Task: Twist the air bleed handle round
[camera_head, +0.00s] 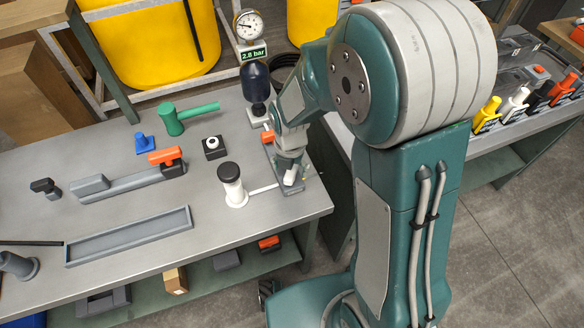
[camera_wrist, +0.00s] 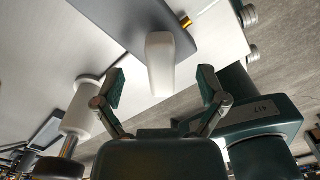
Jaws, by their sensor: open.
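A pale tapered lever (camera_wrist: 160,62), which looks like the air bleed handle, sticks out from a grey plate in the wrist view. My gripper (camera_wrist: 161,86) is open, with one green-padded finger on each side of the lever and clear gaps between. In the head view my gripper (camera_head: 288,160) points down over the grey plate (camera_head: 297,187) at the bench's right end. The lever's pale end (camera_head: 290,177) shows just below the fingers there; the rest is hidden by my arm.
A white cylinder with a black top (camera_head: 232,185) stands left of the plate. A dark bulb on a post (camera_head: 257,85) and a red-orange lever (camera_head: 267,137) stand close behind. A gauge (camera_head: 249,25) has a 2.8 bar display. The bench front edge is near.

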